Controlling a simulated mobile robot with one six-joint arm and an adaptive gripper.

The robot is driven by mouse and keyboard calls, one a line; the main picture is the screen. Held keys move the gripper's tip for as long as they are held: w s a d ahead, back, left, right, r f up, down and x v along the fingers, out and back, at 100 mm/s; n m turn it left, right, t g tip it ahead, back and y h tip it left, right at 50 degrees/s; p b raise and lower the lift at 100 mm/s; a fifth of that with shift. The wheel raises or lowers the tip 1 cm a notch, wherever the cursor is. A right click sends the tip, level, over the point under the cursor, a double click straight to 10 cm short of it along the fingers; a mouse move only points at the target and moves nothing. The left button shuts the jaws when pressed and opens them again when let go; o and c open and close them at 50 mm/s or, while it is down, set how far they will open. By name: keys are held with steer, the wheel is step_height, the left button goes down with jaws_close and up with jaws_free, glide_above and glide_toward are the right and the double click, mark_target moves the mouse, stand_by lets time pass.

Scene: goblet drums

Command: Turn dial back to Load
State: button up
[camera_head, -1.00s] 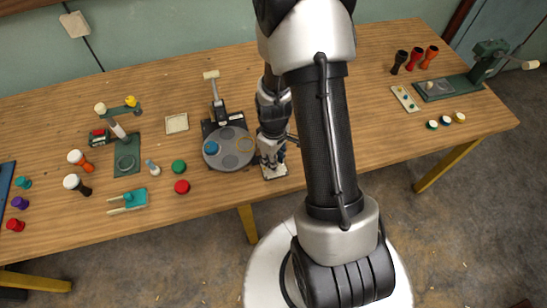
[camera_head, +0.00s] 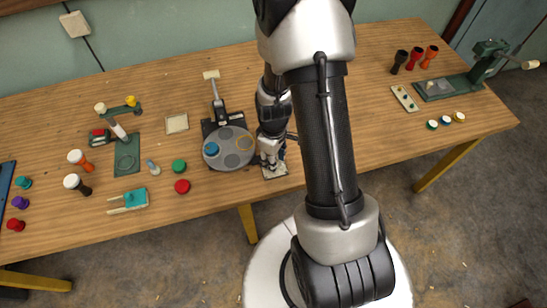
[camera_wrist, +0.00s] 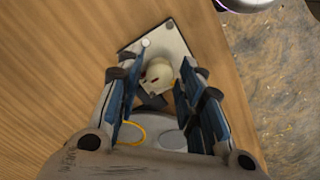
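The dial (camera_wrist: 158,74) is a cream knob with a small red mark, on a pale plate (camera_wrist: 171,38) with screw-like spots at its corners. In the head view the plate (camera_head: 281,171) lies at the table's front edge, and my gripper and arm hide most of the dial. My gripper (camera_wrist: 157,85) is open, pointing down over the dial. Its blue-padded fingers stand on the left and right of the knob in the wrist view. I cannot tell whether they touch it. The dial's lettering is too small to read.
A grey turntable (camera_head: 226,160) with a blue cap and a yellow ring stands just left of my gripper, close to it. A press lever (camera_head: 217,90) rises behind it. Red (camera_head: 182,186) and green (camera_head: 179,166) round pieces lie further left.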

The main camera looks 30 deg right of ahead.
steer(key=shift+o, duration=0.8)
steer(key=shift+w+r, duration=0.1)
steer(key=shift+r, duration=0.25)
step_height(320, 180, up, 11)
steer(key=shift+r, duration=0.2)
steer(key=s+a+r+m+t, duration=0.1)
steer(key=s+a+r, duration=0.15)
steer(key=r, duration=0.45)
steer(key=s+a+r+m+t, duration=0.1)
steer(key=s+a+r+m, duration=0.1)
steer(key=a+r, duration=0.3)
steer(key=s+a+r+m+t, duration=0.2)
steer(key=s+a+r, duration=0.1)
steer(key=s+r, duration=0.5)
steer(key=shift+s+a+r+m+t, duration=0.2)
steer(key=shift+s+m+t, duration=0.15)
steer(key=shift+s, duration=0.35)
